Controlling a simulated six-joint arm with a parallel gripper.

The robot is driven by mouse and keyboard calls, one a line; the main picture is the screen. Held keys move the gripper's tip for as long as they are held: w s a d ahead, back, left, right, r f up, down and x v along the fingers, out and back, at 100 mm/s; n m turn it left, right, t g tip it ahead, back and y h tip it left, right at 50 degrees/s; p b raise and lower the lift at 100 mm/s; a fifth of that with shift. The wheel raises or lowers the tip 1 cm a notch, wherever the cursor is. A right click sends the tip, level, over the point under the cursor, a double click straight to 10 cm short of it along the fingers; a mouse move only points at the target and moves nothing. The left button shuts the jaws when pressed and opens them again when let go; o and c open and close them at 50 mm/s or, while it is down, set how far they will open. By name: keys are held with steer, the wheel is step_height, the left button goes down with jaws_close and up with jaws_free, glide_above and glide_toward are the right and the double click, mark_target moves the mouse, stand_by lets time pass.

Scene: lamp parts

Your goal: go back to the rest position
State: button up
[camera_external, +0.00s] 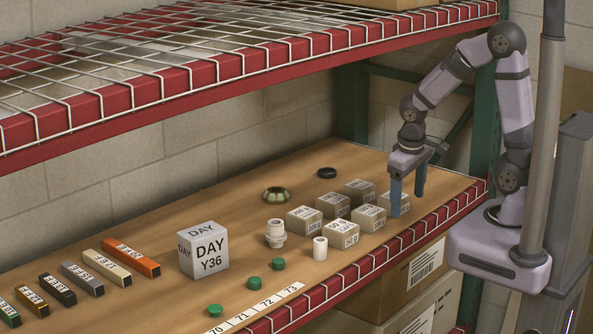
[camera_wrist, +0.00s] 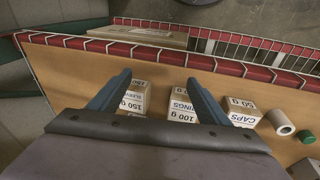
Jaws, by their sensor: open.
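My gripper (camera_external: 407,200) is at the right end of the wooden shelf board in the external view, with its fingers pointing down over the small labelled boxes. The two blue fingers are apart, and nothing is seen held between them. A box marked 150 g (camera_wrist: 133,100) shows partly behind the left finger, and a box marked 100 g (camera_wrist: 180,106) partly behind the right one. I cannot tell whether a finger touches a box.
Several boxes (camera_external: 304,221) cluster left of my gripper. A wire upper shelf (camera_external: 240,50) hangs above. A red front rail (camera_external: 440,213) edges the board.

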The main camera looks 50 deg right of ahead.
steer(key=s+a+f+g+y+b, duration=0.2)
steer(key=s+a+f+y, duration=0.1)
steer(key=s, duration=0.6)
step_height(320, 180, up, 16)
steer(key=p, duration=1.7)
steer(key=shift+w+r+h, duration=0.2)
steer(key=shift+h, duration=0.1)
